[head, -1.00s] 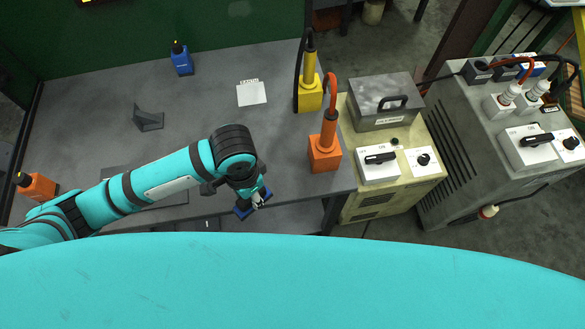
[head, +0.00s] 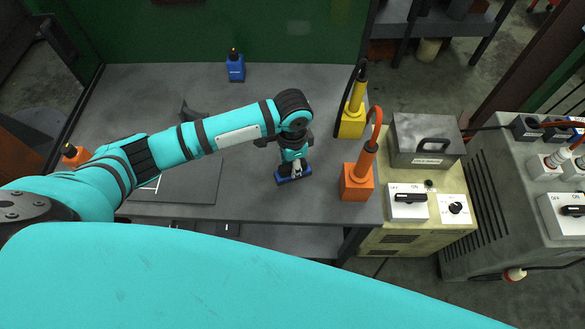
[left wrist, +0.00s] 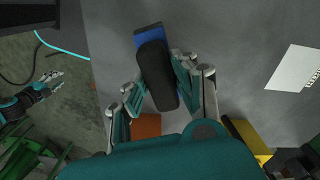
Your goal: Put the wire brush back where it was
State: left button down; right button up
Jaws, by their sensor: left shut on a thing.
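The wire brush (head: 293,175) looks like a blue block with a black upper part. It is held over the grey table, left of the orange stand. In the left wrist view, its black part (left wrist: 157,75) lies between the fingers of my left gripper (left wrist: 160,90), with the blue part showing at its far end. My left gripper (head: 293,165) is shut on it. I cannot tell whether the brush touches the table. Part of my right gripper (left wrist: 50,82) shows at the left of the wrist view, beyond the table edge; its opening is unclear.
An orange tool stand (head: 357,183) and a yellow one (head: 353,120) stand near the table's right side. A dark mat (head: 195,185) lies at the front. A white card (left wrist: 295,68) lies behind.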

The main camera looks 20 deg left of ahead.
pick_arm(q)
notch_tip(320, 180, down, 3)
jog(key=shift+p, duration=0.45)
jog(key=shift+f, duration=0.25)
jog(key=shift+f, duration=0.15)
jog(key=c, duration=1.3)
grip_release()
jog(key=shift+o, duration=1.4)
notch_tip(320, 180, up, 12)
jog(key=shift+f+b, duration=0.25)
jog(key=shift+b, duration=0.65)
jog(key=shift+r, duration=0.4)
